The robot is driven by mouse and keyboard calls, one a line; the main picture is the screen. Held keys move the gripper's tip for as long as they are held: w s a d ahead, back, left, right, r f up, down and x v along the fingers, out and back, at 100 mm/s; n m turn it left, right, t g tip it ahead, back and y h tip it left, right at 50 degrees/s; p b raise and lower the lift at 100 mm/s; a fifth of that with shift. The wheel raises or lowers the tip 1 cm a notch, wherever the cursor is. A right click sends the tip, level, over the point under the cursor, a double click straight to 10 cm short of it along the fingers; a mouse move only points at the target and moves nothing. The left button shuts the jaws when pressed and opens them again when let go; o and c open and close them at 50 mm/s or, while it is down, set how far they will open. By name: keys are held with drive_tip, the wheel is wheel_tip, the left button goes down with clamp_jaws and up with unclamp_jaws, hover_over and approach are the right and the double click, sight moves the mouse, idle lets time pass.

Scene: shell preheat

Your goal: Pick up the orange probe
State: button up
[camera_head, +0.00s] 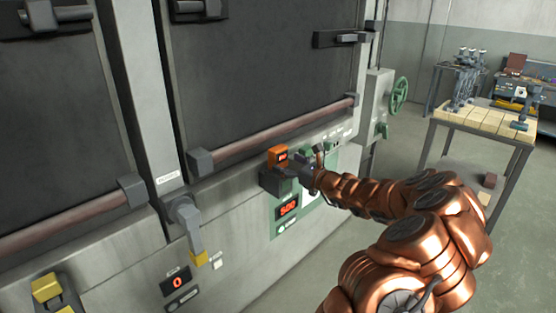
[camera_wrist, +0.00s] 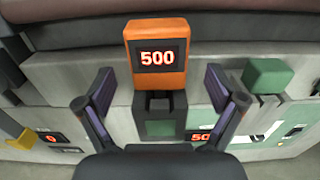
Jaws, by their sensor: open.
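The orange probe (camera_wrist: 157,80) is a boxy handheld unit with a lit display reading 500. It sits upright in a dark holder (camera_wrist: 160,104) on the front of the grey furnace. In the head view the probe (camera_head: 278,155) shows just left of my gripper (camera_head: 303,163). In the wrist view my gripper (camera_wrist: 160,88) is open, with one finger on each side of the holder and the probe's lower part. Both fingers look apart from the probe. Whether they reach level with its body in depth is hard to tell.
A green panel (camera_head: 277,228) with a red 500 display is below the holder. A brown handle bar (camera_head: 285,133) runs above. A grey lever with a yellow tip (camera_head: 198,259) is to the left. A table with pale blocks (camera_head: 480,119) stands at right; floor between is clear.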

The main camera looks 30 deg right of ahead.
sight(282, 159)
drive_tip(key=shift+p+x, duration=0.45)
drive_tip(key=shift+x, duration=1.55)
drive_tip(key=shift+a+r, duration=0.1)
drive_tip(key=shift+r, duration=0.05)
drive_tip(key=shift+c, duration=0.4)
drive_tip(key=c, duration=1.4)
drive_tip(key=shift+s+r, duration=0.1)
drive_tip(key=shift+r, duration=0.05)
